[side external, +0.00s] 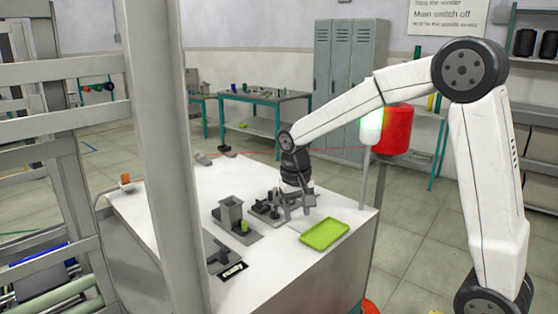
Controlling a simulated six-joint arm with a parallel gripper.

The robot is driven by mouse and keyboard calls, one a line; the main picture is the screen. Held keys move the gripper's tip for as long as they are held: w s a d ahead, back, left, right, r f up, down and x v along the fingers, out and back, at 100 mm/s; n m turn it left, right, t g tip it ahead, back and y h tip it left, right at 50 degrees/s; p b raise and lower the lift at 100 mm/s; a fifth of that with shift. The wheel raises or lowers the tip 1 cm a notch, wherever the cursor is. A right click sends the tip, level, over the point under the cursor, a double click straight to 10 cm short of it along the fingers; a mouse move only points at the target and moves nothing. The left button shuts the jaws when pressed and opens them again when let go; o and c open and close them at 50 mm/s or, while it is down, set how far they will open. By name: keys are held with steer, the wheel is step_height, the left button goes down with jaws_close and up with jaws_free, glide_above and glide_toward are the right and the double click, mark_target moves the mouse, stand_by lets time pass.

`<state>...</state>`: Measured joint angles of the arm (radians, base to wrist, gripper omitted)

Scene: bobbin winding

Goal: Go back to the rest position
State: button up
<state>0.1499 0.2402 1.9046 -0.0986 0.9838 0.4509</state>
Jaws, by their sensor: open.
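My gripper (297,203) hangs from my white arm over the right part of the white worktable (170,205), fingers pointing down. It is open. It is close to a dark grey winder-like device (264,209) on the table, and partly overlaps it in the picture. Whether it touches the device cannot be told. I see nothing held between the fingers, though they are small here.
A green tray (325,234) lies empty at the table's right front. A grey box-shaped holder (231,212) with a small green cylinder (244,227) stands left of the device. A dark bracket (221,257) is at the front edge. A grey post (165,150) blocks the left view.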

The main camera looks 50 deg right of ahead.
steer(key=s+a+f+n+t+y, duration=0.1)
steer(key=s+a+f+n+t, duration=0.1)
steer(key=s+a+f+n, duration=0.4)
steer(key=shift+s+a+f+t, duration=0.3)
steer(key=shift+s+a+f, duration=0.85)
steer(key=shift+s, duration=1.9)
